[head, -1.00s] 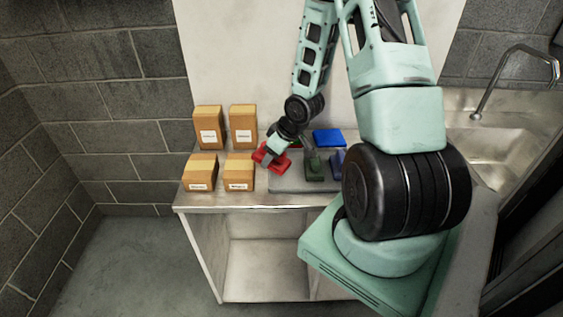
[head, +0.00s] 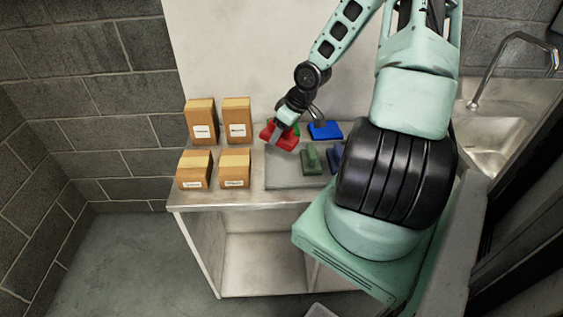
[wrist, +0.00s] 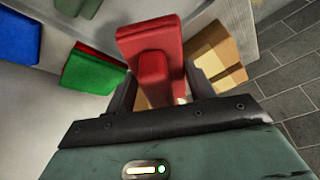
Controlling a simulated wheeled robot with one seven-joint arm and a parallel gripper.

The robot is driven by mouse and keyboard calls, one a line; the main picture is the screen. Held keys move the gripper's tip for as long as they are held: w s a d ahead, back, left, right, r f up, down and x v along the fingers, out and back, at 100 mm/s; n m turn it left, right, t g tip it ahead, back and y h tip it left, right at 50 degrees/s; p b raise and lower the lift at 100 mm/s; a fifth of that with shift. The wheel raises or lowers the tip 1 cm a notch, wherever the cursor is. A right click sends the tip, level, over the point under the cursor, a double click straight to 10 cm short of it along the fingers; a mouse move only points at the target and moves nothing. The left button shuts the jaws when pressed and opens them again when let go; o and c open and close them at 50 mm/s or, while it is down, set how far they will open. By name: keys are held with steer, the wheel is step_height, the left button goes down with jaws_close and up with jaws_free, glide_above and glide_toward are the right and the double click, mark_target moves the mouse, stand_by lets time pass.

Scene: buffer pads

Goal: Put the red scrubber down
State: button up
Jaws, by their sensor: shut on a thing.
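The red scrubber (head: 287,141) is held in my gripper (head: 278,136) at the left back of the grey mat (head: 277,174). In the wrist view the red scrubber (wrist: 150,38) sticks out ahead between the two fingers of my gripper (wrist: 160,92), shut on its raised handle. Whether its underside touches anything is hidden. A green pad (wrist: 92,74) with a red edge lies just left of it in the wrist view; in the head view it is mostly hidden behind my gripper.
A blue pad (head: 325,130) lies right of the red scrubber. A green scrubber (head: 311,160) and a blue scrubber (head: 335,155) sit nearer the front. Several cardboard boxes (head: 235,165) stand left. The mat's front left is clear.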

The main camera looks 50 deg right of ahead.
step_height(320, 180, down, 8)
steer(key=shift+a+r+b, duration=0.1)
steer(key=shift+r+b, duration=0.1)
steer(key=shift+b, duration=1.05)
steer(key=shift+f, duration=0.75)
steer(key=o, duration=1.3)
steer(key=shift+f, duration=0.1)
steer(key=shift+f, duration=0.15)
steer(key=p+v, duration=0.6)
steer(key=v, duration=1.1)
steer(key=shift+s+a+r, duration=0.1)
steer(key=shift+s+r, duration=0.05)
steer(key=shift+r, duration=0.1)
